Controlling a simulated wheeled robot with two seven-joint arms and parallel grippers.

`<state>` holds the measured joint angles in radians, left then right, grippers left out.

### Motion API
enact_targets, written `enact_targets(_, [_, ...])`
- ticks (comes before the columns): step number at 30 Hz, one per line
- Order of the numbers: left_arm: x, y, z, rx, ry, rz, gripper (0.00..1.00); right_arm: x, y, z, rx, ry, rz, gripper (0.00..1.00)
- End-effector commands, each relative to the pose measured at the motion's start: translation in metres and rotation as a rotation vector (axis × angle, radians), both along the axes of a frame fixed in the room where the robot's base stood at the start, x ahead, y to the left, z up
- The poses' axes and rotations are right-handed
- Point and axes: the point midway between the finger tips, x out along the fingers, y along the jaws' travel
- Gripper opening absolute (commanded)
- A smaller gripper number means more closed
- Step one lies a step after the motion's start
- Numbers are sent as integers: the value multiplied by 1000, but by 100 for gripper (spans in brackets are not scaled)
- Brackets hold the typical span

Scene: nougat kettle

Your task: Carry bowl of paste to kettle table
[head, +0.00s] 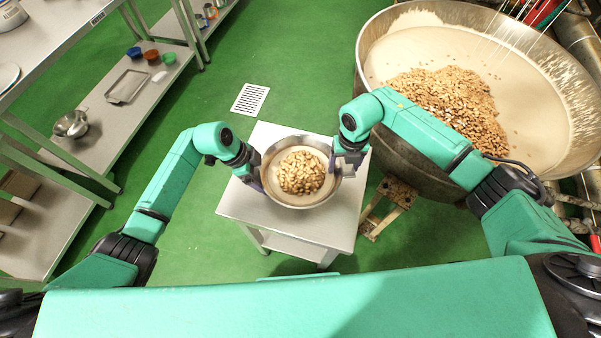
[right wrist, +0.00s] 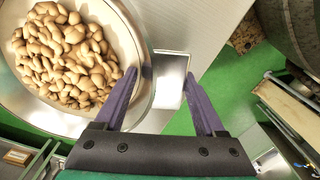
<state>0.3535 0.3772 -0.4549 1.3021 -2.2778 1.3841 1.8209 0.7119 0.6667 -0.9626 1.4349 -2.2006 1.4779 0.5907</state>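A steel bowl (head: 327,190) holds pale paste with a heap of nuts (head: 301,173) on top. It appears to rest on a small grey table (head: 240,205), though contact underneath is hidden. My left gripper (head: 258,180) is at the bowl's left rim; its fingers are mostly hidden. My right gripper (head: 340,163) is at the right rim. In the right wrist view my right gripper (right wrist: 170,90) has its fingers wide apart, one over the bowl (right wrist: 135,40) and one outside it, with the rim between them. The large kettle (head: 368,25) with paste and nuts stands at right.
A steel shelf bench (head: 105,150) with a small metal bowl (head: 71,124), a tray (head: 127,87) and coloured small bowls (head: 151,56) stands at left. A wooden stand (head: 390,205) is beside the kettle.

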Motion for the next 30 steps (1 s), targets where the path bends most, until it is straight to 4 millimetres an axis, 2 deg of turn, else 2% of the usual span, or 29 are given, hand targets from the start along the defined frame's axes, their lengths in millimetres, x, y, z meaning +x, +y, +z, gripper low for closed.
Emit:
enact_targets(1, [0,0,0,1,0,0,46,0,-1,0,-3,0,-1,46])
enact_targets(3, [0,0,0,1,0,0,20,0,-1,0,-3,0,-1,20])
enact_targets(5, [0,0,0,1,0,0,0,0,-1,0,-4,0,-1,0])
enact_targets(16, [1,0,7,-1,-3,0,0,1,-2,6,-4,-3,-1,0])
enact_targets(25, [1,1,45,0,-2,0,0,1,-2,44,-7,-2,-2,0])
enact_targets(30, [1,1,54,1,-1,0,0,1,-3,53,-8,-1,-2,0])
